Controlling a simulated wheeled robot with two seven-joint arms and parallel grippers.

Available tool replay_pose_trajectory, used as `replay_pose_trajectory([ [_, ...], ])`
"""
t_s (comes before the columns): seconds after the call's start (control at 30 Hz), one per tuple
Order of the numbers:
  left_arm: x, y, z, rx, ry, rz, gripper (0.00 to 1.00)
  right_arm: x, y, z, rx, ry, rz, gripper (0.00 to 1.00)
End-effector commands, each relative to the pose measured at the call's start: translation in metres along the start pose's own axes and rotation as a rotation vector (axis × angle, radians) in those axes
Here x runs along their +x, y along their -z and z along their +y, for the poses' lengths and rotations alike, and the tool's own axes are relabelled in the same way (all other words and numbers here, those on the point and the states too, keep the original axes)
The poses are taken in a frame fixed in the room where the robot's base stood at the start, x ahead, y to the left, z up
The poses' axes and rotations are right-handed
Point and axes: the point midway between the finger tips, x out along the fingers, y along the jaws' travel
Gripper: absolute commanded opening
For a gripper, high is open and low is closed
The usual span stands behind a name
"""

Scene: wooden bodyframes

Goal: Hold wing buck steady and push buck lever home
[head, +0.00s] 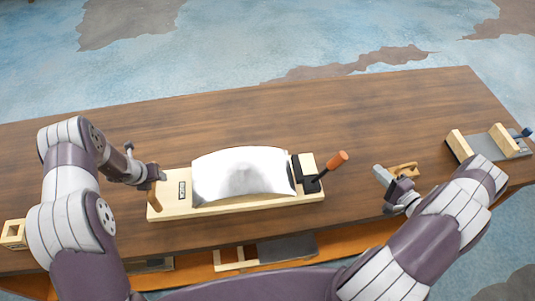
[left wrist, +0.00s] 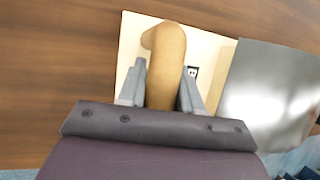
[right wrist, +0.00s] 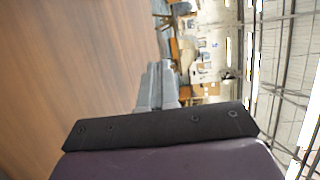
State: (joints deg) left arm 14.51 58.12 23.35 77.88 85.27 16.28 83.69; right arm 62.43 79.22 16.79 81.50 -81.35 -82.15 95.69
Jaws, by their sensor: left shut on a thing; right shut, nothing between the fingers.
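The wing buck (head: 170,208) is a pale wooden board lying on the table, with a curved shiny metal panel (head: 243,174) on it. The buck lever (head: 337,160) has an orange handle on a black base at the board's right end and leans up to the right. My left gripper (head: 154,180) is shut on the brown wooden handle (left wrist: 167,60) at the board's left end, one finger on each side of it. My right gripper (head: 383,177) is shut and empty, to the right of the lever and apart from it. The right wrist view shows its closed fingers (right wrist: 158,85).
A small wooden piece (head: 404,170) lies just beyond my right gripper. A grey fixture with wooden blocks (head: 487,143) and a blue-handled clamp sits at the table's right end. A wooden frame (head: 13,234) is at the left edge. The table's back is clear.

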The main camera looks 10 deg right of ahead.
Motion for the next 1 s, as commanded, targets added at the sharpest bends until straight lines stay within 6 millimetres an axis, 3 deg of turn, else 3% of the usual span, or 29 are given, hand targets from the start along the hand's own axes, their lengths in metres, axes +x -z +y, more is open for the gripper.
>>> replay_pose_trajectory([
  [0.03, 0.0, 0.001, -0.001, 0.001, 0.003, 0.003, 0.0, -0.02, -0.01, 0.013, 0.106, 0.082, -0.021, 0.0],
  [0.13, 0.0, 0.001, -0.001, 0.002, 0.003, 0.003, 0.0, -0.051, -0.033, 0.024, 0.286, 0.228, -0.087, 0.0],
  [0.3, 0.0, 0.001, -0.001, 0.002, 0.002, 0.002, 0.0, -0.071, -0.052, 0.028, 0.416, 0.331, -0.15, 0.0],
  [0.47, 0.0, 0.001, -0.001, 0.003, 0.002, 0.002, 0.0, -0.051, -0.055, 0.02, 0.422, 0.335, -0.16, 0.0],
  [0.83, -0.001, 0.0, 0.0, 0.002, 0.0, 0.0, 0.0, 0.024, -0.062, -0.008, 0.419, 0.333, -0.158, 0.0],
  [1.0, -0.001, -0.001, 0.0, 0.002, 0.0, -0.001, 0.0, 0.035, -0.08, -0.021, 0.42, 0.334, -0.154, 0.0],
])
